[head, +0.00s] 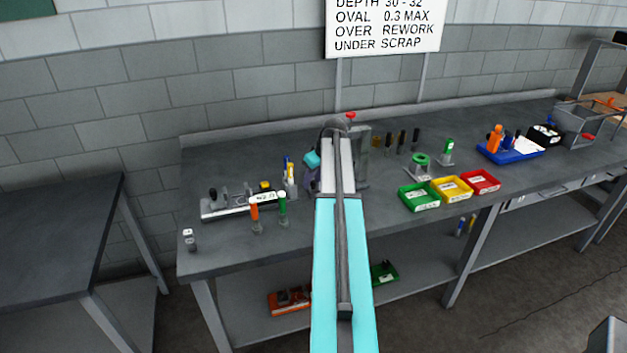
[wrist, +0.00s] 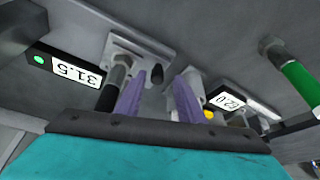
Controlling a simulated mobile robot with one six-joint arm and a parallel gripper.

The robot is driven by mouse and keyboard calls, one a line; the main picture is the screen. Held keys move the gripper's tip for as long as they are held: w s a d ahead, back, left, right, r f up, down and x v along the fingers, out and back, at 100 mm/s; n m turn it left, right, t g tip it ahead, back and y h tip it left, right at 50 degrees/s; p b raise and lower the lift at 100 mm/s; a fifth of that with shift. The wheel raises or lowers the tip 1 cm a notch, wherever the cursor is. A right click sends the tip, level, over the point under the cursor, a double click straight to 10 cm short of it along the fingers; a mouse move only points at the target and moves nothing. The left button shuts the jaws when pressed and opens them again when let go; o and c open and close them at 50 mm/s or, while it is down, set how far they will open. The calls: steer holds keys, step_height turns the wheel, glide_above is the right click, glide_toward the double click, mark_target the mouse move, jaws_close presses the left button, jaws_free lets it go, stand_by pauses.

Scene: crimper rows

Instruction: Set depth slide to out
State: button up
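In the wrist view, the two purple fingers of my gripper (wrist: 160,84) stand apart, with nothing clearly held between them. A small dark knob (wrist: 157,73) shows beyond the gap, on a pale metal fixture (wrist: 125,45). A black readout (wrist: 65,68) with a green light reads 31.5 to the left of the fingers. A second readout (wrist: 227,101), beside a yellow button, is on the right and hard to read. I cannot tell which part is the depth slide or its position. In the head view, my arm hides most of the work spot.
In the head view, a gauge fixture (head: 240,205) stands on the left of the bench, with orange (head: 255,210) and green (head: 282,206) handled tools in front. Green (head: 419,197), yellow (head: 452,190) and red (head: 479,183) bins are on the right. A sign (head: 385,25) gives depth 30 - 32.

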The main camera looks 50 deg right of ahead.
steer(key=shift+r, duration=0.1)
steer(key=b+v, duration=0.3)
steer(key=v, duration=1)
steer(key=shift+r, duration=0.35)
steer(key=shift+s+a, duration=0.1)
stand_by(0.4)
